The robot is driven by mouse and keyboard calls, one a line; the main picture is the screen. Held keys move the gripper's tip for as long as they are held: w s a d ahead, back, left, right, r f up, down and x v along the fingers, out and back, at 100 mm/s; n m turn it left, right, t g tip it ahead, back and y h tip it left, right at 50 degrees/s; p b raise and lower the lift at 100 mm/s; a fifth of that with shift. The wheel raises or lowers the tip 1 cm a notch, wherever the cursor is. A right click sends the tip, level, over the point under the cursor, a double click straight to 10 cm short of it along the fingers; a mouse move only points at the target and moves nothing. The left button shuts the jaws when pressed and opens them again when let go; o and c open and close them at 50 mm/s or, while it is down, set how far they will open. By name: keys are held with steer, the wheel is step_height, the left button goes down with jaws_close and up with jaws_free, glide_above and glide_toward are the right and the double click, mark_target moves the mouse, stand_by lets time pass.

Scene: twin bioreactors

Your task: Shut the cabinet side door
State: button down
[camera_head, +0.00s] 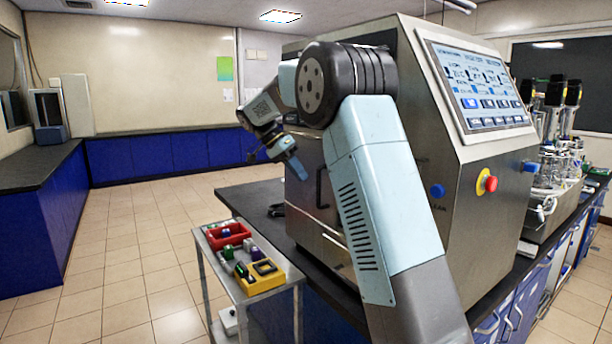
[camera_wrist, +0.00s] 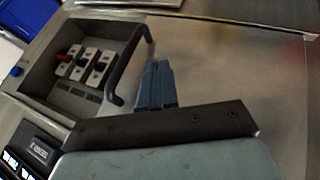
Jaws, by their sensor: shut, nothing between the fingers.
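The steel cabinet (camera_head: 465,195) stands on a dark bench. Its left side carries a grey side panel (camera_head: 302,213), which I take for the side door, with a dark bar handle (camera_head: 321,188). In the wrist view this panel (camera_wrist: 225,65) fills much of the picture, and a dark handle (camera_wrist: 130,75) stands beside a recess. My gripper (camera_head: 299,172) is in front of this side, left of the handle in the head view. Its blue fingers (camera_wrist: 156,72) are shut and empty, just right of the handle in the wrist view. My arm hides part of the cabinet; I cannot tell whether the door is ajar.
The recess holds several switches (camera_wrist: 85,68). A small cart (camera_head: 262,287) with a red tray (camera_head: 228,236) and a yellow tray (camera_head: 262,279) stands below my gripper. The cabinet front has a screen (camera_head: 478,85) and a red button (camera_head: 491,184). Tiled floor (camera_head: 130,270) is clear at left.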

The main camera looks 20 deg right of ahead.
steer(key=shift+s+d, duration=0.45)
steer(key=shift+s, duration=0.45)
steer(key=shift+s+d, duration=0.45)
steer(key=shift+s, duration=0.4)
